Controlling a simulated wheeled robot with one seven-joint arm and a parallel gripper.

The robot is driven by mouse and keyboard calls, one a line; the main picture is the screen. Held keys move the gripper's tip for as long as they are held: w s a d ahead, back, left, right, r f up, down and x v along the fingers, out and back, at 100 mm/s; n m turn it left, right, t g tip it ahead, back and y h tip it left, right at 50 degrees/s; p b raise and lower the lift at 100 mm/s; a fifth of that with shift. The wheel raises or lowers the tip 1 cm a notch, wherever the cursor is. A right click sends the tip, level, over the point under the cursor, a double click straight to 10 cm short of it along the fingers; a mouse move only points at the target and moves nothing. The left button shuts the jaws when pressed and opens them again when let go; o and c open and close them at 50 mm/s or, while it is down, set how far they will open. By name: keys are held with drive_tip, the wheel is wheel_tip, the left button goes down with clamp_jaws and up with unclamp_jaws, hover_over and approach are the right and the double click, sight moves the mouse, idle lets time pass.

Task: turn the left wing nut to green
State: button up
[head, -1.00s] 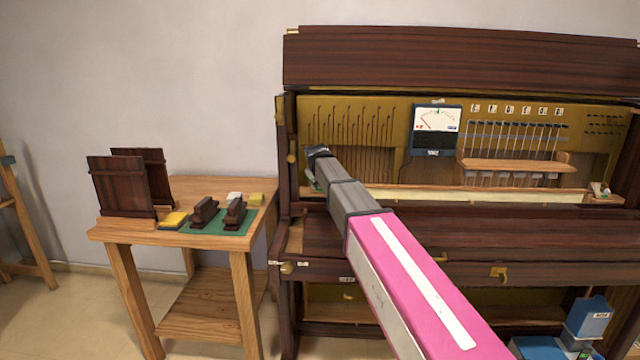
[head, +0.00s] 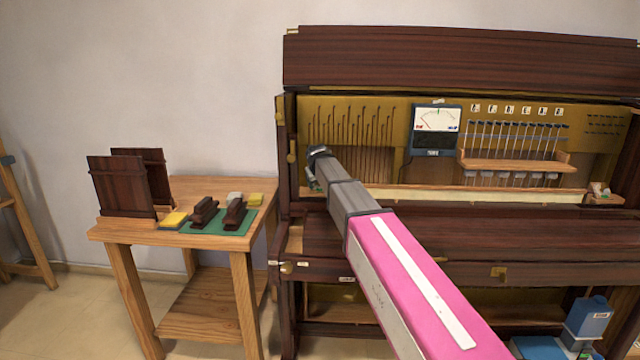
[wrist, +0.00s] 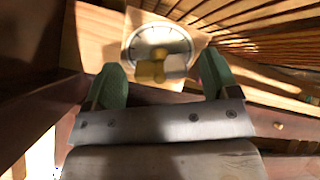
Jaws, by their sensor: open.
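A brass wing nut (wrist: 152,67) sits at the middle of a round pale dial (wrist: 178,40) on a wooden block in the wrist view. My gripper (wrist: 160,78) is open, with one green finger on each side of the wing nut and gaps between. I cannot tell how near the fingers are in depth. In the head view my gripper (head: 312,172) is at the left end of the piano's inside, and my arm hides the wing nut. A blue-framed meter (head: 436,130) stands on the piano, its needle near the middle, slightly right.
Strings and wooden parts (wrist: 260,60) lie close to the right of the dial. A dark wooden side wall (wrist: 25,40) is close on the left. A side table (head: 110,232) with dark panels and blocks stands left of the piano.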

idle(0.3)
drive_tip(key=v, duration=1.1)
idle(1.3)
